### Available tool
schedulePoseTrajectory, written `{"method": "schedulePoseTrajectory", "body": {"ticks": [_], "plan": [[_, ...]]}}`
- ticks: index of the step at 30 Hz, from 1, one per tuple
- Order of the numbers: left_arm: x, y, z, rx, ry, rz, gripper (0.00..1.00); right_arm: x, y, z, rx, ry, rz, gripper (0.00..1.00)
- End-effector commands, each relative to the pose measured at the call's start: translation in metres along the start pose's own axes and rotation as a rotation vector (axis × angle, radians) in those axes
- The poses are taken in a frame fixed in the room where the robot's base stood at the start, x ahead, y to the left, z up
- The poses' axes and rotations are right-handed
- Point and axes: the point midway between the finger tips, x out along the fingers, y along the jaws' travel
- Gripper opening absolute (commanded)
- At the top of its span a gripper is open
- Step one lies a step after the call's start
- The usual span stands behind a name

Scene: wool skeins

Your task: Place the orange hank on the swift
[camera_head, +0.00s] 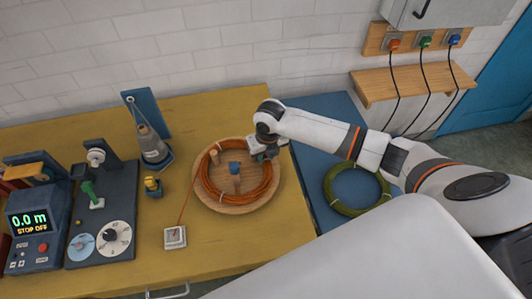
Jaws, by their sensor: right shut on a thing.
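The orange hank (206,183) forms a ring on the swift (238,208), a round wooden disc with short upright pegs and a blue-topped centre post. The hank appears to lie around the pegs. A thin orange strand runs from it down to a small white square guide (175,237). My right gripper (263,155) is at the upper right rim of the swift, shut on the orange hank there. The fingers hide that part of the ring, and I cannot tell whether it touches the disc. My left gripper is not in view.
A green hank (340,208) lies on the blue mat to the right, under my right forearm. Left of the swift stand a yellow-topped piece (152,186), a grey cone (152,146), a dial panel (114,236) and a counter (30,222) reading 0.0 m. The front of the yellow table is mostly clear.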

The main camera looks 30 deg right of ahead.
Motion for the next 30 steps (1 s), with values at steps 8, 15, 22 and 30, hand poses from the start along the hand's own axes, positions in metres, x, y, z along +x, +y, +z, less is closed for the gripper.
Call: {"method": "schedulePoseTrajectory", "body": {"ticks": [8,15,22,30], "plan": [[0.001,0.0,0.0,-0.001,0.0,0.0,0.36,0.001,0.0,0.0,0.001,0.0,0.0,0.38],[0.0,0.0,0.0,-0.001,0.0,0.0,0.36,-0.003,0.0,-0.001,0.0,0.002,0.0,0.38],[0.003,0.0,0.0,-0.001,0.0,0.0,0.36,-0.039,0.001,-0.002,0.0,0.006,0.0,0.38],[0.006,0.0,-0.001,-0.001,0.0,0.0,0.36,-0.095,0.0,-0.001,-0.001,0.004,0.001,0.38]]}}
